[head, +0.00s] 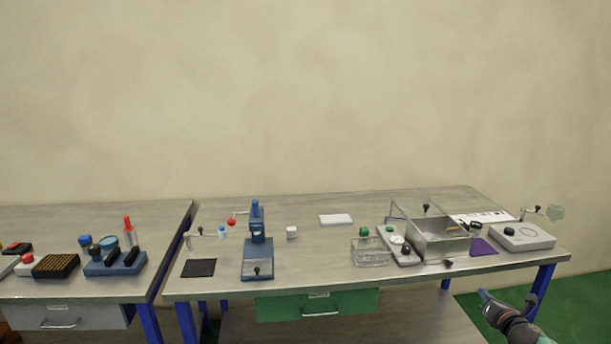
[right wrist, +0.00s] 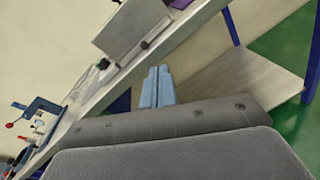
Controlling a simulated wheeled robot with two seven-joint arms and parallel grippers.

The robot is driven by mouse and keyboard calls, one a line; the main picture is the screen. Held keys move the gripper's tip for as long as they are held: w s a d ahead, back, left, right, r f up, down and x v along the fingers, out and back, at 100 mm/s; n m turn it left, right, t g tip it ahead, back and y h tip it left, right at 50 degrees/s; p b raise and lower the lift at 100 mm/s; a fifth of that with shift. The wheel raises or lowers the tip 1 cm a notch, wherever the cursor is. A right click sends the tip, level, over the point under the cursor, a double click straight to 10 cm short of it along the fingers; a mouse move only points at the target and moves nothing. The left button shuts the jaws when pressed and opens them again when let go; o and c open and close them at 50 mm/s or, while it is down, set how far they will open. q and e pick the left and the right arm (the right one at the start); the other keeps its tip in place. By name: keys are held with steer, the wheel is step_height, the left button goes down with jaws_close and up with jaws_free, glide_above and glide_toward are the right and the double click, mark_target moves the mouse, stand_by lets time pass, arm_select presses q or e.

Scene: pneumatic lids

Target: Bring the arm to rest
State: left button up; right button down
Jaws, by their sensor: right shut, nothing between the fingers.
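My right gripper (head: 486,296) is at the lower right of the head view, in front of the table's right front corner and apart from everything on the table. In the right wrist view its two pale blue fingers (right wrist: 157,86) are together, with nothing between them. The table edge (right wrist: 100,108) runs diagonally beyond the fingers in that view. My left gripper does not show in either view.
The metal table (head: 330,281) holds a blue press (head: 257,245), a clear-lidded metal box (head: 440,240), a clear tray (head: 370,254) and a white device (head: 522,237). A green drawer (head: 318,305) hangs below. A second table (head: 60,222) stands left. Green floor (head: 585,300) is open at right.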

steer(key=s+d+f+m+g+h, duration=0.15)
steer(key=f+m, duration=0.25)
steer(key=m, duration=0.4)
steer(key=s+d+f+m+g+h, duration=0.1)
steer(key=d+f+m+g+h, duration=0.2)
steer(key=m, duration=0.5)
steer(key=s+a+f+m+g+y, duration=0.1)
steer(key=s+a+f+m+g, duration=0.15)
steer(key=s+a+f, duration=0.5)
steer(key=s+a+f+m+g, duration=0.2)
steer(key=s+a+f+m, duration=0.2)
steer(key=f, duration=0.6)
steer(key=s+a+f+m+g+y, duration=0.1)
steer(key=s+a+f+m+g, duration=0.1)
steer(key=s+a+f+m, duration=0.5)
steer(key=s+a+f+g+y, duration=0.1)
steer(key=s+a+f, duration=0.5)
steer(key=s+a, duration=0.2)
steer(key=s+a+f+g+y, duration=0.1)
steer(key=s+a+f+g, duration=0.1)
steer(key=s+a+f, duration=0.3)
steer(key=s+a+f+n+g+y, duration=0.1)
steer(key=s+a+f, duration=0.5)
steer(key=s+a, duration=0.6)
steer(key=s, duration=0.3)
steer(key=shift+a+f+y, duration=0.25)
steer(key=shift+f+y, duration=0.1)
steer(key=shift+s, duration=0.1)
